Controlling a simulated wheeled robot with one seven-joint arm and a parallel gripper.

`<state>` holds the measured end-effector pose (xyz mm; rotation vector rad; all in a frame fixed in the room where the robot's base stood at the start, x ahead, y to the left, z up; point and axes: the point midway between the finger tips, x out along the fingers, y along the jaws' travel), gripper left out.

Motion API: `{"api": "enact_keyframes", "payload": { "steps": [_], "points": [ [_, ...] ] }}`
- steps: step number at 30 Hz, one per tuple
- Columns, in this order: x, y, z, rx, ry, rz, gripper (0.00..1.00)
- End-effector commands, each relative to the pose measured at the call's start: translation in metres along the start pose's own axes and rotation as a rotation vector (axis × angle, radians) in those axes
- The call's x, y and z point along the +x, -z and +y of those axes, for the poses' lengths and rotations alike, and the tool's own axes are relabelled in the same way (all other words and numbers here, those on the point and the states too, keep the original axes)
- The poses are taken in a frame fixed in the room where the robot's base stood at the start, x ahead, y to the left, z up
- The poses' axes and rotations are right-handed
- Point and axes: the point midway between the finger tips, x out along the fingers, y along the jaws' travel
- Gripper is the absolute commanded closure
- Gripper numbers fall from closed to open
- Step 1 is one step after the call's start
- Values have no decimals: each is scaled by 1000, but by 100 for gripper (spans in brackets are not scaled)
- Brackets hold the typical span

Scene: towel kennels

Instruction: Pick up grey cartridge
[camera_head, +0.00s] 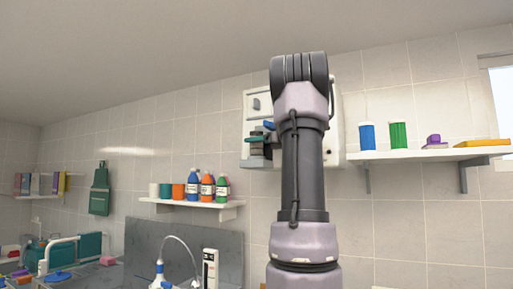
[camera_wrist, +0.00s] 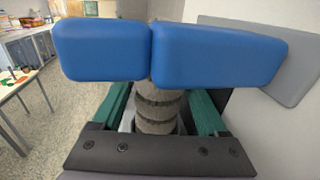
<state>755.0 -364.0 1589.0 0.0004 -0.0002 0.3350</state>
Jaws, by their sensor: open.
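My gripper (camera_head: 262,133) is at the left side of the white wall unit (camera_head: 259,97) in the head view. In the wrist view my gripper (camera_wrist: 150,52) shows two green fingers with broad blue pads, whose edges overlap in the picture. A ridged grey cylinder (camera_wrist: 155,112), which looks like the grey cartridge, lies between the green fingers. A small grey piece (camera_head: 256,104) is on the front of the wall unit.
A shelf (camera_head: 438,156) at right holds blue and green containers, a purple piece and a yellow one. A lower shelf (camera_head: 191,204) at left holds several bottles. A faucet (camera_head: 180,240) stands below. A grey panel (camera_wrist: 262,55) is at right in the wrist view.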

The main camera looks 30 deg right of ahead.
Motion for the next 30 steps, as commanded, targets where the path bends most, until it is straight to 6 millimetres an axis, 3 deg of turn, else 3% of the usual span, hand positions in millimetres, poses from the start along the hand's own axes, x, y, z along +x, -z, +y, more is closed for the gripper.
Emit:
{"api": "enact_keyframes", "payload": {
  "steps": [4, 5, 9, 10, 19, 24, 30],
  "points": [
    [0, 0, 0, 0, 0, 0, 24],
    [0, 0, 0, 0, 0, 0, 31],
    [0, 0, 0, 0, 0, 0, 85],
    [0, 0, 0, 0, 0, 0, 93],
    [0, -2, 0, -2, -1, 0, 93],
    [0, -16, 0, -3, -1, -1, 93],
    [-7, -16, 34, -1, -3, -1, 93]
  ]
}}
